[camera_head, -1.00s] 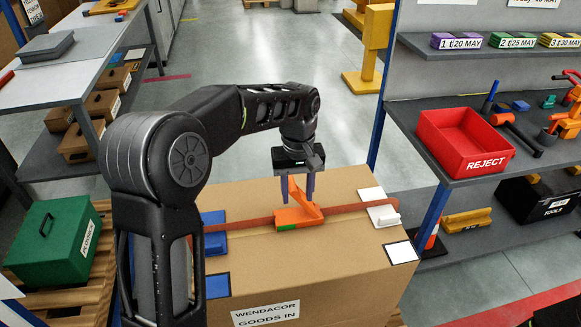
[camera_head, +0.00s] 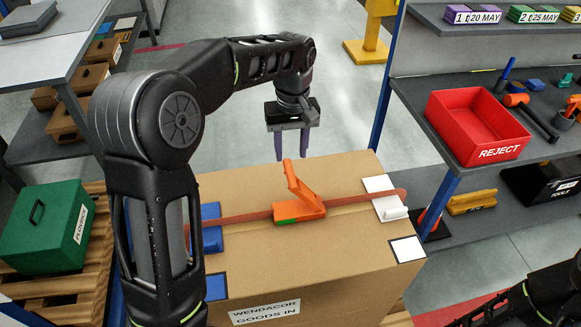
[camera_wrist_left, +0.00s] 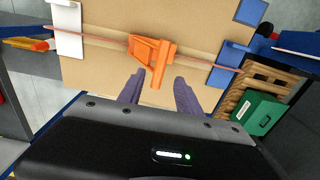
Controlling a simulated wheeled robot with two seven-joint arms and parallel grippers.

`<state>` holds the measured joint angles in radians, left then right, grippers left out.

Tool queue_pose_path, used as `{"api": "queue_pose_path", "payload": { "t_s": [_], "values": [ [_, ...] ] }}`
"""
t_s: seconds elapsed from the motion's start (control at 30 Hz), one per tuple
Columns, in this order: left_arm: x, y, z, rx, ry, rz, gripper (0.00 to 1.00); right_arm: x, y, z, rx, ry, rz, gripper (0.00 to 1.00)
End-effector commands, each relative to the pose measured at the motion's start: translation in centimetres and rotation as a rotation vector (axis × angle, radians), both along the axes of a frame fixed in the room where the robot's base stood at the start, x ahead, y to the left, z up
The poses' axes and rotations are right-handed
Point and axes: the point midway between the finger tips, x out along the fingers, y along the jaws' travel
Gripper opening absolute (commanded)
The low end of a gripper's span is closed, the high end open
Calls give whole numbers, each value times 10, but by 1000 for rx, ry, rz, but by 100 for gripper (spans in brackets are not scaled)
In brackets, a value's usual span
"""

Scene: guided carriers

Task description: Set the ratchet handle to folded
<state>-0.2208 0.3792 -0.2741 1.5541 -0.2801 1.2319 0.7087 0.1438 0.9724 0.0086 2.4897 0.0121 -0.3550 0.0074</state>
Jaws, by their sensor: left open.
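The orange ratchet (camera_head: 286,216) sits on a reddish-brown strap (camera_head: 245,217) across the top of a cardboard box (camera_head: 340,250). Its orange handle (camera_head: 303,190) stands raised, tilted up and to the left, clear of the ratchet body. The wrist view also shows the handle (camera_wrist_left: 163,64).
A blue corner pad (camera_head: 211,240) and a white pad (camera_head: 381,185) lie under the strap at the box's sides. A red reject bin (camera_head: 475,150) and tools are on the right shelf. A green case (camera_head: 45,240) stands on a pallet at left.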

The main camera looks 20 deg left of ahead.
Motion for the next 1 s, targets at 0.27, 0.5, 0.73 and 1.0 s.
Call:
{"api": "queue_pose_path", "payload": {
  "t_s": [0.27, 0.5, 0.73, 1.0],
  "values": [
    [-2, 0, -40, 0, 5, 0, 41, 0, -1, 9, -2, 4, 0, 36],
    [-1, 1, -66, -1, 1, 0, 41, 0, -2, 13, -3, 6, 0, 36],
    [-1, 1, -69, -1, -1, 0, 41, 0, -2, 13, -4, 6, 0, 36],
    [-1, 1, -69, -1, -1, 0, 25, 0, -2, 13, -4, 6, 0, 36]
  ]
}}
